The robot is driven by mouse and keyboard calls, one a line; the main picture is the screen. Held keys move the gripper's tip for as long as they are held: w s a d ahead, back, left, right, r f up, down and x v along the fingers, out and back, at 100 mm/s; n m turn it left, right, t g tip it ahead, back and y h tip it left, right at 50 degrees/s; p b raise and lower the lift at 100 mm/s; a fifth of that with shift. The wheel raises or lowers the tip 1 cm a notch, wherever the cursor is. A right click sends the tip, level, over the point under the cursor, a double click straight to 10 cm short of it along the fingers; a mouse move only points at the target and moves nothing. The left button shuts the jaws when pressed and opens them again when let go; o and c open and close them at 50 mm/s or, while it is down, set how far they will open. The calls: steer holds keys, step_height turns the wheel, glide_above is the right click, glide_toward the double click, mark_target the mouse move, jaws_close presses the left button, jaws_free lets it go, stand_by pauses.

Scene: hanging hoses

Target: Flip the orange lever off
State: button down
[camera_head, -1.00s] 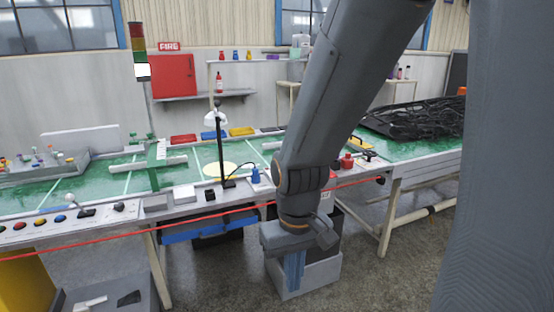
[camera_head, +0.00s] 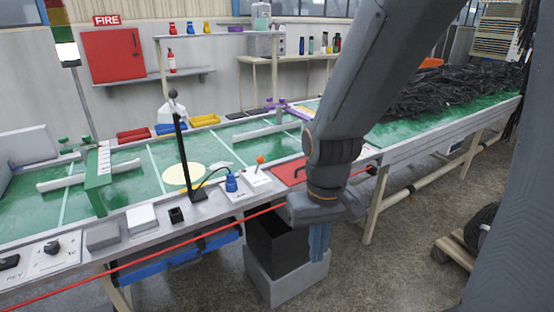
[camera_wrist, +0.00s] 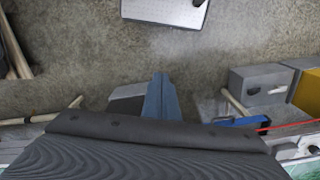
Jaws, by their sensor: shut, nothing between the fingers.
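The orange lever (camera_head: 260,160) is a small orange knob on a short stick. It stands on a light switch box (camera_head: 257,180) at the table's front edge, left of my arm. Its exact tilt is too small to tell. My gripper (camera_head: 319,243) points down in front of the table, right of and below the lever, well apart from it. In the wrist view my gripper (camera_wrist: 160,98) has its blue fingers together with nothing between them. The lever does not show in the wrist view.
A blue connector (camera_head: 231,183) with a cable and a black post (camera_head: 184,150) stand left of the lever. A red rope (camera_head: 150,248) runs along the table's front. A grey bin (camera_head: 287,272) stands below my gripper. Black hoses (camera_head: 450,88) lie at the right.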

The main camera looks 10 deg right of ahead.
steer(key=w+d+f+m+t+y+b, duration=0.1)
steer(key=w+m+t, duration=0.7)
steer(key=w, duration=1.1)
steer(key=w+d+f+m+t+y+b, duration=0.1)
steer(key=w+d+f+m+t+b, duration=0.3)
steer(key=w+m+t, duration=0.5)
steer(key=w+m, duration=0.2)
steer(key=w, duration=0.8)
steer(key=shift+w+f+m+y, duration=0.25)
steer(key=shift+f+m+y, duration=0.05)
steer(key=shift+f+y, duration=0.1)
steer(key=shift+w, duration=0.1)
